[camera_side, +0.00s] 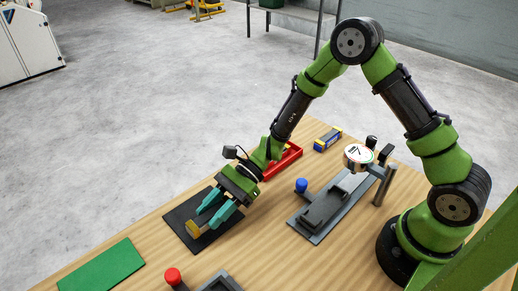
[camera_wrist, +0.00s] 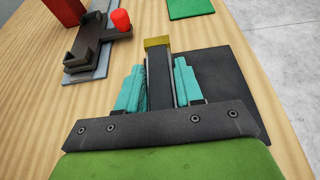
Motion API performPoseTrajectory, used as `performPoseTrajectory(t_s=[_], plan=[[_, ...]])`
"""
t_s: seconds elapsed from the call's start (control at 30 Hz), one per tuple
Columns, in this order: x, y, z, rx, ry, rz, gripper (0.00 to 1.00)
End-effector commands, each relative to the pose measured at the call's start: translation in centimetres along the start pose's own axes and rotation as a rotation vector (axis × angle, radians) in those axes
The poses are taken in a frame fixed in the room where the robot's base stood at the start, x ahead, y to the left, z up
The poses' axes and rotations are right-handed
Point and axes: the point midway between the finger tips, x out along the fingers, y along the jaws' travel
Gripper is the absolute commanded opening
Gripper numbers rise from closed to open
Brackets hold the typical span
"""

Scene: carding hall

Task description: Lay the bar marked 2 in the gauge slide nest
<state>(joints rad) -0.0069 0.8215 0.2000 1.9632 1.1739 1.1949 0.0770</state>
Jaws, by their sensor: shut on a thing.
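My gripper (camera_side: 206,219) is low over the black mat (camera_side: 177,222), its teal fingers shut on a bar (camera_side: 194,229) with a yellow end. In the wrist view the bar (camera_wrist: 159,80) is dark grey with a yellow far end (camera_wrist: 157,42), standing between both fingers. I cannot tell whether it touches the mat, and no number on it shows. The gauge slide (camera_side: 318,209) is a grey plate with a dark raised nest, right of my gripper. A blue knob (camera_side: 301,185) is at its left and a round dial (camera_side: 358,153) at its back. The nest looks empty.
A red-knobbed fixture (camera_side: 172,276) stands at the front; its dark cradle (camera_wrist: 88,40) shows in the wrist view. A green mat (camera_side: 102,266) lies at the front left. Bare wood separates mat and slide.

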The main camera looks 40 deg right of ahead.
Motion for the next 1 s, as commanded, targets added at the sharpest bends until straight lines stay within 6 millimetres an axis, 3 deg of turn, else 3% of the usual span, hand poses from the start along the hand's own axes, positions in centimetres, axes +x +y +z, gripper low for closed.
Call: performPoseTrajectory(t_s=[0.1, 0.33, 0.53, 0.63, 0.87, 1.0], plan=[[-1.0, 0.0, 2.6, -0.007, -0.002, -0.001, 0.00], [-2.5, 0.0, 6.1, -0.002, -0.001, -0.003, 0.00], [-3.0, -0.3, 6.0, 0.034, -0.001, -0.075, 0.00], [-4.3, -1.3, 6.0, 0.069, 0.000, -0.170, 0.00], [-11.9, -5.0, 8.1, 0.202, 0.000, -0.515, 0.00], [-18.0, -6.5, 10.2, 0.289, -0.002, -0.736, 0.00]])
